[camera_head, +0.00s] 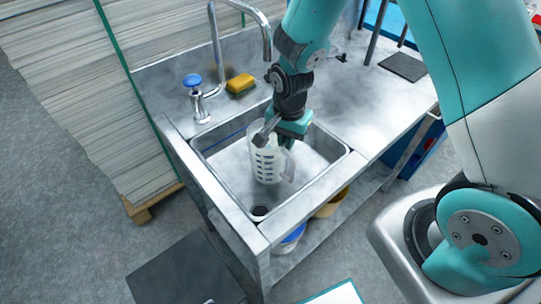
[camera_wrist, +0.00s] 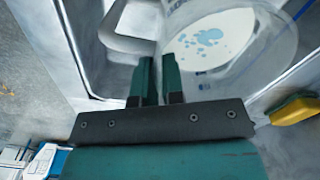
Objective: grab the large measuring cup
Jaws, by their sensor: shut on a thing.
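The large measuring cup (camera_head: 267,163) is clear, whitish plastic with dark markings and a handle on its right in the head view. It is upright inside the sink basin; I cannot tell whether its base touches the sink floor. My gripper (camera_head: 275,138) reaches down from above and is shut on the cup at its upper edge. In the wrist view, my gripper's fingers (camera_wrist: 159,75) are close together at the near side of the cup (camera_wrist: 252,62). Bluish patches show in the cup's round bottom. The exact grip spot is partly hidden.
The metal sink (camera_head: 213,178) surrounds the cup with raised walls. A tap (camera_head: 217,45), a blue-topped valve (camera_head: 193,82) and a yellow sponge (camera_head: 240,83) are behind it. Stacked paper (camera_head: 65,90) stands left. The counter at right is mostly clear, with a dark pad (camera_head: 403,66).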

